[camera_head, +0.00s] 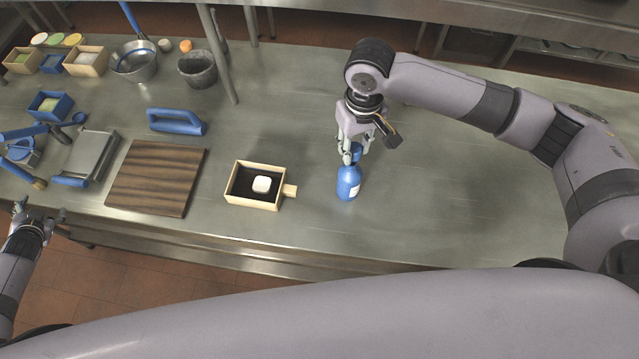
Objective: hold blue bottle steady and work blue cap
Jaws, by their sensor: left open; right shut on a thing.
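The blue bottle (348,183) stands about upright on the steel counter, right of the middle, with a pale label low on its front. My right gripper (357,154) comes down over it from above and is shut on its narrow upper part. The blue cap cannot be told apart from the neck there, as the fingers partly cover that end. My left gripper (34,217) is open and empty at the far left, off the counter's front edge and well away from the bottle.
Farther left are a dark wooden board (155,178), a blue-handled tool (177,122) and a metal press (86,157). The counter (450,215) right of the bottle is clear.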

